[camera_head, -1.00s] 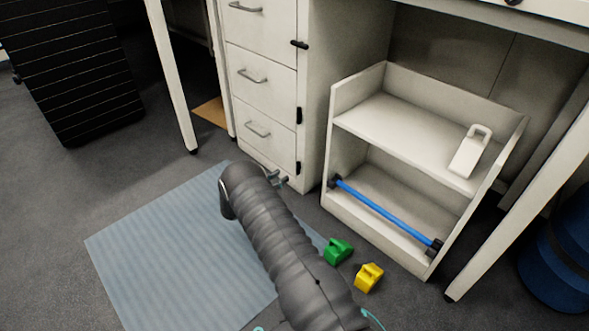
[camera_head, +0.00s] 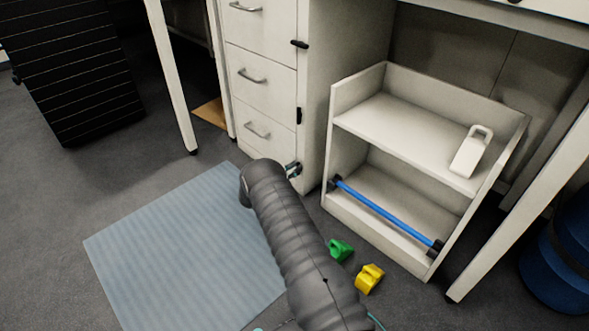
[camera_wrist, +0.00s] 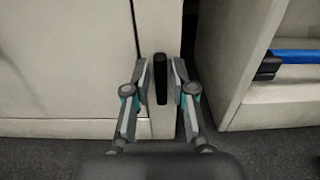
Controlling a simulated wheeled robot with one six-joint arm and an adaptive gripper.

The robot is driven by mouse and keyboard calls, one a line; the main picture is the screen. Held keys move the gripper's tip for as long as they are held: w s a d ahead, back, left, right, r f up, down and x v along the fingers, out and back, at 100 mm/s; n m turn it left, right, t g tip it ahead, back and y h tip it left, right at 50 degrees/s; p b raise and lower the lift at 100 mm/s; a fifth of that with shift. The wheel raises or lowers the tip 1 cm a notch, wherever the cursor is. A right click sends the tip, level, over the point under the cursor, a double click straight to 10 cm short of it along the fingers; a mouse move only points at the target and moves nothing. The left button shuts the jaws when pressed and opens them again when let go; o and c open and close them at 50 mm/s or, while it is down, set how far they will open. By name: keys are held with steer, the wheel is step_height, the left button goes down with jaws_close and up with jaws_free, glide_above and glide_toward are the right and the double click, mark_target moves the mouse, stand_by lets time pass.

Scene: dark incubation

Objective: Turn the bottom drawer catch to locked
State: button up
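The bottom drawer catch (camera_wrist: 161,78) is a small black bar on the cabinet's front right edge. In the wrist view it stands upright between my gripper's two fingers (camera_wrist: 161,85). The fingers are apart, with a small gap showing on each side of the catch. In the head view my gripper (camera_head: 292,170) is at the cabinet's lower right corner and mostly covers this catch. The bottom drawer (camera_head: 262,131) looks shut. The middle catch (camera_head: 299,115) is upright, and the top catch (camera_head: 299,44) lies roughly level.
A cream shelf unit (camera_head: 333,205) with a blue bar (camera_head: 385,214) stands close to the right of the cabinet. A green block (camera_head: 340,250) and a yellow block (camera_head: 369,279) lie on the floor. A blue-grey mat (camera_head: 180,250) lies left of my arm.

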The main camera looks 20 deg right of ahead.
jaws_close()
steer(key=shift+m, duration=0.3)
steer(key=m, duration=0.5)
steer(key=s+f+m, duration=0.1)
steer(key=m, duration=1.1)
steer(key=shift+s+d+f, duration=0.25)
steer(key=shift+d+f, duration=0.05)
steer(key=shift+m, duration=0.3)
steer(key=o, duration=0.5)
jaws_free()
